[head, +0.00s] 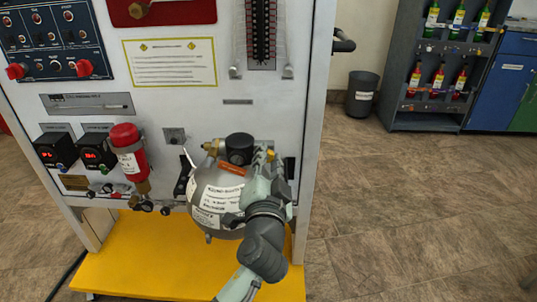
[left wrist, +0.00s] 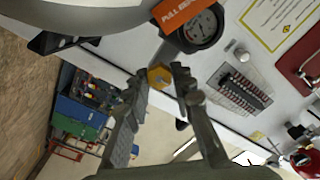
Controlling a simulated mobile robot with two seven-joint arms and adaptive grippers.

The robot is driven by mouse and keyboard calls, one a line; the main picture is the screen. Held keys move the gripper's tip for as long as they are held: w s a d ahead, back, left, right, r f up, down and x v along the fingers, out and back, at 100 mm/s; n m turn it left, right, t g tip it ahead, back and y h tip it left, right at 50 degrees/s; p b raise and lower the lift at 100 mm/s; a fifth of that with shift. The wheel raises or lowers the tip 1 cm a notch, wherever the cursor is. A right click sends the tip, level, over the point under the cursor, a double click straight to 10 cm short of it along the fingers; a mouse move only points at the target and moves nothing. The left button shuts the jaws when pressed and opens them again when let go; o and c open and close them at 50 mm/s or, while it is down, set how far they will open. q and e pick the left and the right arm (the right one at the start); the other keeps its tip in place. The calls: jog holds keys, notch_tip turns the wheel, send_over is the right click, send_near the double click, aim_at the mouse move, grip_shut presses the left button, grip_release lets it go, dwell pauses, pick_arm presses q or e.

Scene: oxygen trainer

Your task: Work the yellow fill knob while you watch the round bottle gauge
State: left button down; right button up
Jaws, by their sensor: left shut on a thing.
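The yellow fill knob (left wrist: 159,77) is a small hex-shaped piece between my left fingertips in the left wrist view. My left gripper (left wrist: 165,80) is shut on it. In the head view my left gripper (head: 266,165) reaches up to the right side of the bottle top and hides most of the knob. The round bottle gauge (head: 239,148) is black and seen from behind or above there. In the left wrist view the gauge (left wrist: 203,25) shows its dark dial, too small to read surely. The grey bottle (head: 206,192) carries white labels. My right gripper is not in view.
An orange tag (left wrist: 178,13) hangs close beside the gauge. The bottle stands against the white trainer panel (head: 225,115), above a yellow base (head: 150,262). A red cylinder (head: 128,158) is mounted left of it. The floor at right is clear.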

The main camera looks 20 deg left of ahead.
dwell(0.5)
pick_arm(q)
jog(key=c, duration=1.6)
grip_release()
jog(key=shift+o, duration=0.2)
jog(key=v, duration=1.2)
jog(key=shift+r, duration=0.1)
